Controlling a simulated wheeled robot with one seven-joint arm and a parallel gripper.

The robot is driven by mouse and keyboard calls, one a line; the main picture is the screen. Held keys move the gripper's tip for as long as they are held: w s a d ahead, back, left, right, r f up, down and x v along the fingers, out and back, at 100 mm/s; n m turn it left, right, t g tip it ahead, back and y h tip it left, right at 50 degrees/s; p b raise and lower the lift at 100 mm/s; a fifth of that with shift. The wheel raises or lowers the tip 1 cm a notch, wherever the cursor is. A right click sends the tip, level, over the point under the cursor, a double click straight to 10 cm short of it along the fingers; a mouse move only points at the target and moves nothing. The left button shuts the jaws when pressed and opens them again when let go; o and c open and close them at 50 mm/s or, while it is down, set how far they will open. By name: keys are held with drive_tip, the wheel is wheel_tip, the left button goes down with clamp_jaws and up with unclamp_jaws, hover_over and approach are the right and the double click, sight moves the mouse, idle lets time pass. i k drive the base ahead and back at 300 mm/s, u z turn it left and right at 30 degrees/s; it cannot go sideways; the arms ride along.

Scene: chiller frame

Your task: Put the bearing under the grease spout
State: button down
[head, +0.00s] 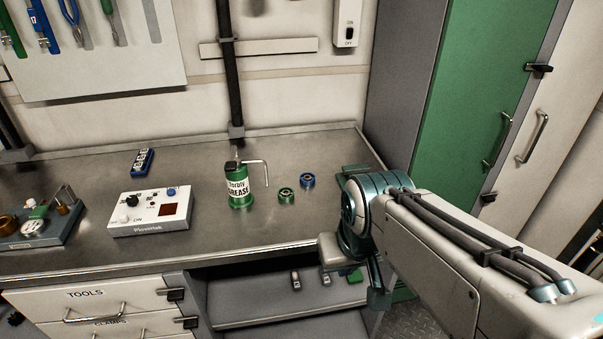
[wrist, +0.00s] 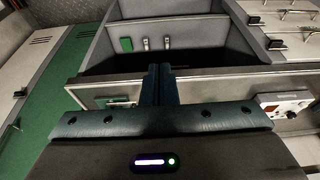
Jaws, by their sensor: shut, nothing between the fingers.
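A green and white grease can (head: 240,191) stands upright on the metal workbench. Its thin spout (head: 254,163) reaches right and bends down at the end. A green-rimmed ring-shaped bearing (head: 286,196) lies flat to the right of the spout tip, not under it. A similar blue ring (head: 307,180) lies just behind and to its right. My gripper (wrist: 159,72) is shut and empty in the wrist view, pointing toward the bench front and the open shelf below. In the head view my arm's end is at the bench's right front, away from the bearing.
A white control box (head: 150,211), a blue block (head: 143,161) and a tool fixture (head: 38,222) stand left on the workbench (head: 225,237). A dark vertical post rises behind the can.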

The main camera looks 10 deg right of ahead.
sight(285, 194)
drive_tip(key=i, duration=0.9)
